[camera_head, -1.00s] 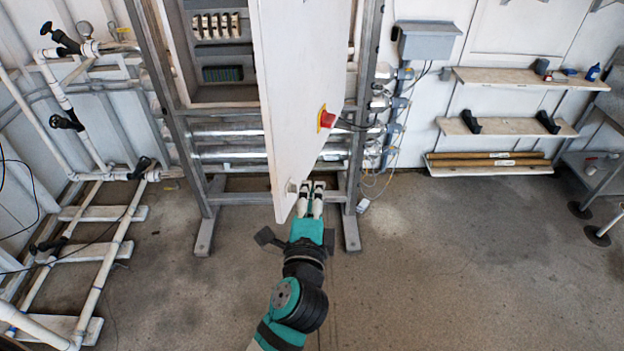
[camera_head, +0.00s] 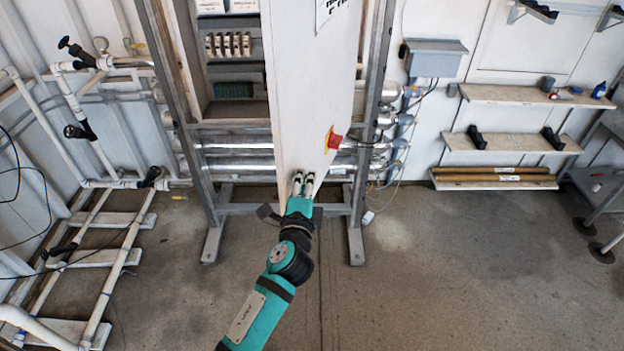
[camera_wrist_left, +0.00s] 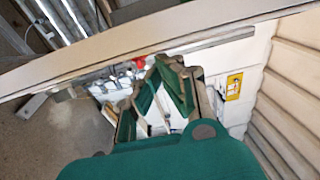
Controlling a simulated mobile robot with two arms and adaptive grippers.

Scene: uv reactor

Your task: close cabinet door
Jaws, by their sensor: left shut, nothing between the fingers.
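The white cabinet door (camera_head: 308,90) stands open in the head view, swung out toward me, with a red and yellow switch (camera_head: 332,139) near its lower edge. The cabinet (camera_head: 229,75) behind it shows its inside to the left of the door. My left gripper (camera_head: 303,176) is shut and empty, with its fingertips at the door's lower front edge; I cannot tell if they touch. In the left wrist view, the door's long edge (camera_wrist_left: 130,40) runs across just beyond the fingers (camera_wrist_left: 170,75). My right gripper is not in view.
The cabinet's metal frame (camera_head: 214,230) has feet on the floor. White pipes (camera_head: 115,250) with valves stand at the left. Wall shelves (camera_head: 510,143) hang at the right, and a grey box (camera_head: 436,58) is on the wall. The floor (camera_head: 470,270) at the right is clear.

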